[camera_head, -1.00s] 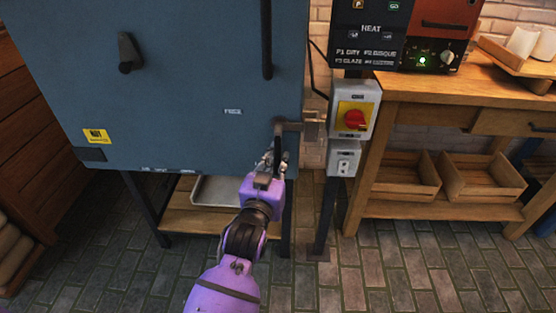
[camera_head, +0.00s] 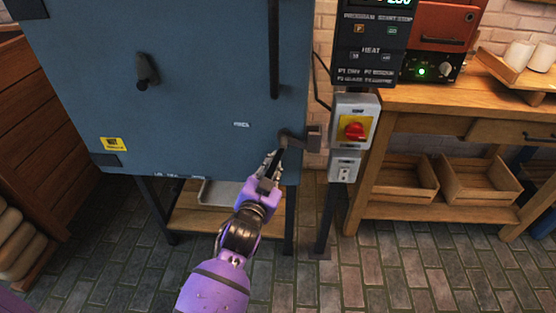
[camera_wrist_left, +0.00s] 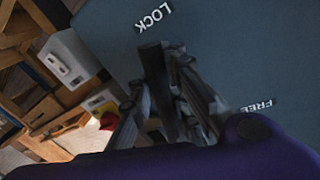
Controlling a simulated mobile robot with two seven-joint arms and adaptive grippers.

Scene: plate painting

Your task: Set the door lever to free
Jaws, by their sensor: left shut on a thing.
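The kiln's blue-grey door (camera_head: 190,60) fills the left of the head view. Its dark door lever (camera_head: 283,142) is at the door's lower right edge, hanging down and tilted a little to the left from its pivot. My left gripper (camera_head: 270,166) is shut on the lever's lower part. In the left wrist view the lever (camera_wrist_left: 155,75) stands between the fingers. The FREE label (camera_head: 241,125) is left of the lever, apart from it. The LOCK label (camera_wrist_left: 153,18) shows in the wrist view near the lever's end. My right gripper is not in view.
A grey switch box with a red knob (camera_head: 354,131) stands close to the right of the lever, on a dark post. A wooden bench (camera_head: 440,101) is farther right, with trays on its lower shelf. The brick floor in front is clear.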

